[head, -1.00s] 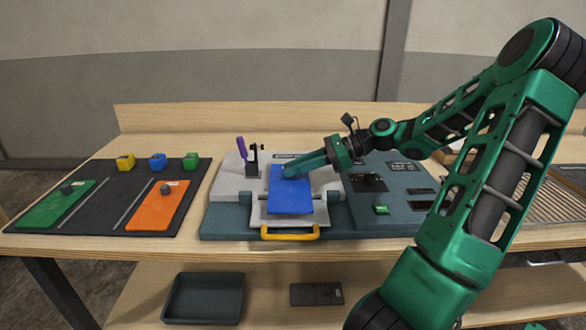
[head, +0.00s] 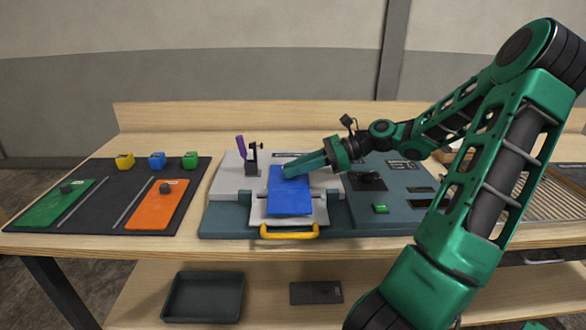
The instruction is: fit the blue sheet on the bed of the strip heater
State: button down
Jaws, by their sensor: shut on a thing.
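The blue sheet (head: 290,200) lies over the bed of the strip heater (head: 258,212), long side running from back to front. Its front end is short of the yellow handle (head: 290,232). My gripper (head: 287,173) is at the sheet's back part and is shut on it; the fingers hide the exact grip. I cannot tell whether the sheet rests fully flat on the bed. A purple-handled clamp (head: 243,152) stands upright at the heater's back left.
A dark mat (head: 100,222) on the left holds a green sheet (head: 55,205), an orange sheet (head: 157,207), thin rods and yellow, blue and green blocks. A control panel (head: 390,210) with a green button is right of the heater. A dark tray (head: 204,297) sits on the lower shelf.

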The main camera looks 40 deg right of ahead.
jog(key=shift+f, duration=0.75)
dwell(0.8)
jog(key=c, duration=1.5)
grip_release()
jog(key=shift+c, duration=0.2)
jog(key=v, duration=1)
jog(key=shift+s+d+r, duration=0.1)
jog(key=shift+d, duration=0.2)
